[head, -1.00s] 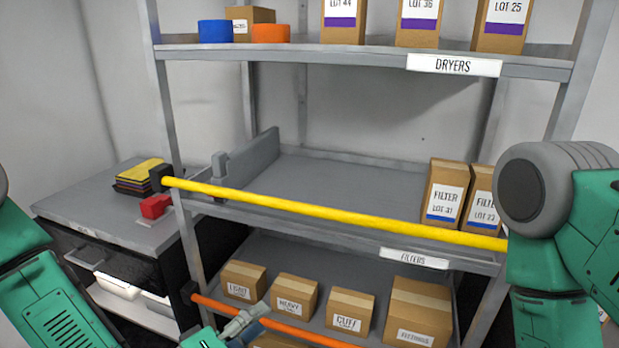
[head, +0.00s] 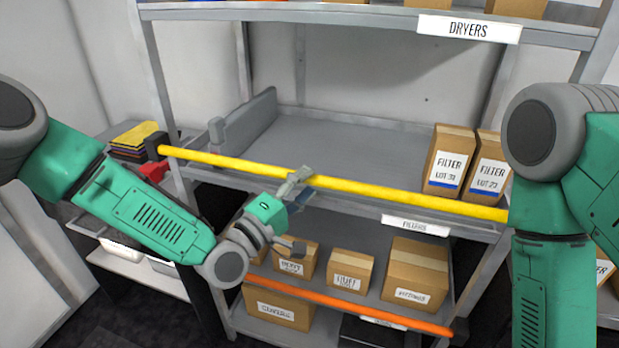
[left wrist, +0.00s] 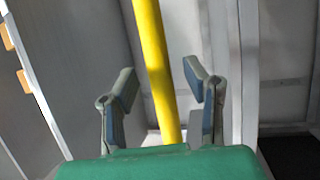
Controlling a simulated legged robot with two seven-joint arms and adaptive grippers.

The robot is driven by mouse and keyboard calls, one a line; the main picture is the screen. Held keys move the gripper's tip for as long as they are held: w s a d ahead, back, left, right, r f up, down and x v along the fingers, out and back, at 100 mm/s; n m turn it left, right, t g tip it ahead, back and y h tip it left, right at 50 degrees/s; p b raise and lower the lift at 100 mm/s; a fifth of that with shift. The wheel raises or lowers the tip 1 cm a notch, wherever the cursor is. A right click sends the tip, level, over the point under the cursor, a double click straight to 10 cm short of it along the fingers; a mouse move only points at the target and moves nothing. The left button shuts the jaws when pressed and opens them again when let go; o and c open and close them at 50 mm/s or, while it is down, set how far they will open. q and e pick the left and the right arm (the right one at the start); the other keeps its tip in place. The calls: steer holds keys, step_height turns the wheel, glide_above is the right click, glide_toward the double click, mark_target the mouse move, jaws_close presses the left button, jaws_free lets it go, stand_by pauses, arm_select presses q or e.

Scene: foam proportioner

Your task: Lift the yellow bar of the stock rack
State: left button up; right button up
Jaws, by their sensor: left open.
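The yellow bar (head: 400,195) runs across the front of the rack's middle shelf, sloping down to the right in the head view. Its left end meets a dark bracket (head: 157,146); its right end passes behind my right arm. In the left wrist view, the bar (left wrist: 155,70) passes between the two spread fingers (left wrist: 162,82), with a gap on each side. My right gripper is out of view.
An orange bar (head: 370,311) crosses the lower shelf below, in front of several cardboard boxes (head: 415,270). Two filter boxes (head: 450,160) stand at the right of the middle shelf, behind the yellow bar. A cabinet with yellow-topped items (head: 138,136) is at the left.

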mark_target(316, 185)
arm_select(q)
steer(key=shift+w+d+r, duration=0.1)
steer(key=shift+w+d, duration=0.4)
steer(key=shift+d, duration=1.05)
steer(key=shift+a, duration=0.35)
jaws_close()
steer(key=shift+w+a, duration=0.15)
steer(key=shift+r, duration=0.2)
step_height(316, 185, up, 24)
steer(key=p, duration=0.9)
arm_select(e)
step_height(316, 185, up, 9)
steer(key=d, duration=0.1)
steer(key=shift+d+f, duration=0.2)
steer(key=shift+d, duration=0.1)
